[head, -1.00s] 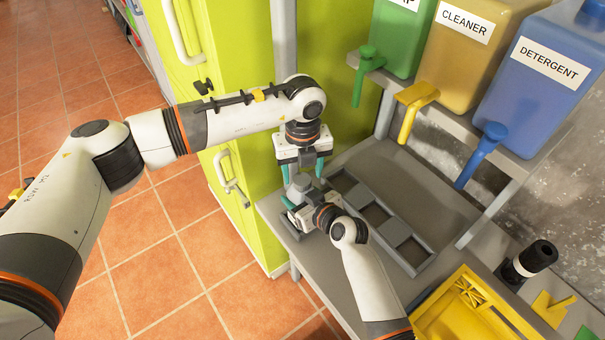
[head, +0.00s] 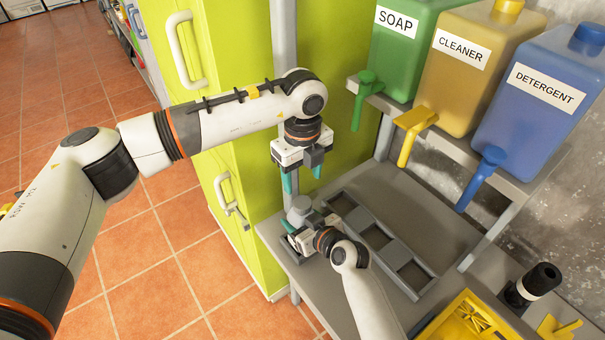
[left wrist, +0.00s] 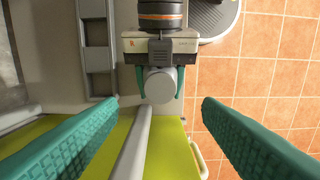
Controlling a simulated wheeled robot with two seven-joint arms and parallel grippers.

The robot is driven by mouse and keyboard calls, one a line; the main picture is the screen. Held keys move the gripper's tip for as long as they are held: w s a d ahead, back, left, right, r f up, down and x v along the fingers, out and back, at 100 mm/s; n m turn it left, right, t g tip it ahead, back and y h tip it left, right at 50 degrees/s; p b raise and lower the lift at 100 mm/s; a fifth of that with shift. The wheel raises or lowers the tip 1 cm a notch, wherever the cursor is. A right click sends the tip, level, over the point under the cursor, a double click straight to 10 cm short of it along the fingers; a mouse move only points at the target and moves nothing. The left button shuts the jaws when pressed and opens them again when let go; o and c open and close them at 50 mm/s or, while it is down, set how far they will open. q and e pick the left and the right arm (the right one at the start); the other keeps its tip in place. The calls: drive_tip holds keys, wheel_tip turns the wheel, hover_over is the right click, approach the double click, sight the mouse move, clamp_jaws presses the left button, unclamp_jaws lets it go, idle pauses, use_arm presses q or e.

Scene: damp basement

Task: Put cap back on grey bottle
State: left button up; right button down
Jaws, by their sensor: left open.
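The grey bottle (head: 299,212) stands upright at the near left corner of the grey worktop. Its round grey top (left wrist: 160,84), apparently the cap, sits on it in the left wrist view; I cannot tell how tightly. My right gripper (head: 303,237) has its teal fingers on both sides of the bottle and appears shut on it; the right gripper also shows in the left wrist view (left wrist: 161,88). My left gripper (head: 303,179) is open and empty above the bottle, pointing down, apart from the cap. Its teal fingers frame the left wrist view (left wrist: 160,115).
A grey tray (head: 393,244) with several compartments lies right of the bottle. Soap (head: 405,60), cleaner (head: 465,80) and detergent (head: 530,105) containers stand on a shelf behind. A yellow crate (head: 465,318) is at the front right. A green cabinet (head: 235,100) stands left.

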sight(302, 202)
use_arm(q)
drive_tip(key=shift+f, duration=4)
drive_tip(key=shift+c, duration=0.2)
drive_tip(key=c, duration=1)
drive_tip(key=m, duration=0.6)
drive_tip(key=shift+m, duration=0.4)
drive_tip(key=shift+c, duration=0.2)
drive_tip(key=o, duration=1.1)
